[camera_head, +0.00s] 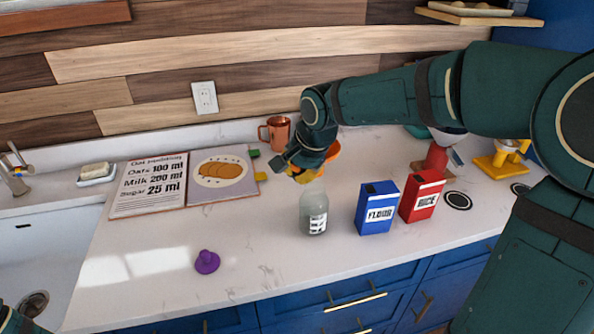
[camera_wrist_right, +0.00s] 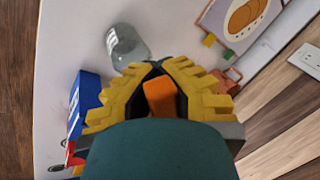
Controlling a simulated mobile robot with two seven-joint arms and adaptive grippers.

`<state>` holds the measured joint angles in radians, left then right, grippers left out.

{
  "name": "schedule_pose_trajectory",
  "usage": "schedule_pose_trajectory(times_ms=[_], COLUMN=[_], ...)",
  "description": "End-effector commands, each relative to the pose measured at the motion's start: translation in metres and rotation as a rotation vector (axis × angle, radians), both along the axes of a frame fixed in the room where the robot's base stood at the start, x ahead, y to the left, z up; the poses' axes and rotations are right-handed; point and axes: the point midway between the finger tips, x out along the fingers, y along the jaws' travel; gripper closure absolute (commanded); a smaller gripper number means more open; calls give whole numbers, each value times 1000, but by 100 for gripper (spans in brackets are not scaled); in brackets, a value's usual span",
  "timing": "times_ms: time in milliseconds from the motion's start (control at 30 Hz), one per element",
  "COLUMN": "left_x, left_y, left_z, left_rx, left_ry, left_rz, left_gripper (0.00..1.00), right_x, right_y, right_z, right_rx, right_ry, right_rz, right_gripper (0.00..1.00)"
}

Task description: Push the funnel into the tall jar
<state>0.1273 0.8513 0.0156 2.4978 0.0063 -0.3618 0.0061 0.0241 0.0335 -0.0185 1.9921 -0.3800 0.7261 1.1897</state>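The tall jar (camera_head: 313,213) is clear glass with a label and stands upright on the counter; it also shows in the wrist view (camera_wrist_right: 127,46). A small purple piece (camera_head: 207,262), wide-bodied with a narrow neck, sits on the counter left of the jar; it looks like the funnel. My right gripper (camera_head: 303,177) is above and behind the jar, apart from it. In the wrist view its yellow fingers (camera_wrist_right: 157,66) nearly meet at the tips. An orange part (camera_wrist_right: 161,98) shows between them; I see no funnel there. Only a bit of my left arm shows at the lower left.
A blue flour box (camera_head: 376,208) and a red rice box (camera_head: 421,197) stand right of the jar. A copper mug (camera_head: 275,134) and an open recipe book (camera_head: 148,188) are behind. The sink (camera_head: 40,250) is at left. The counter around the purple piece is clear.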

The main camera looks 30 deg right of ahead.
Motion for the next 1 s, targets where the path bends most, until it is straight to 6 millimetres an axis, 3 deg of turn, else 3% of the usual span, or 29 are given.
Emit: schedule_pose_trajectory(times_ms=[700, 1000], left_x=[-9, -9], left_y=[-1, -2], left_z=[-28, -28], left_rx=[-4, -5], left_ry=[20, 21], left_rz=[-15, -16], left_gripper=[53, 53], right_x=[0, 0], right_y=[0, 0], right_z=[-39, -40], right_rx=[0, 0], right_ry=[-2, -2], right_rz=[0, 0], right_gripper=[100, 100])
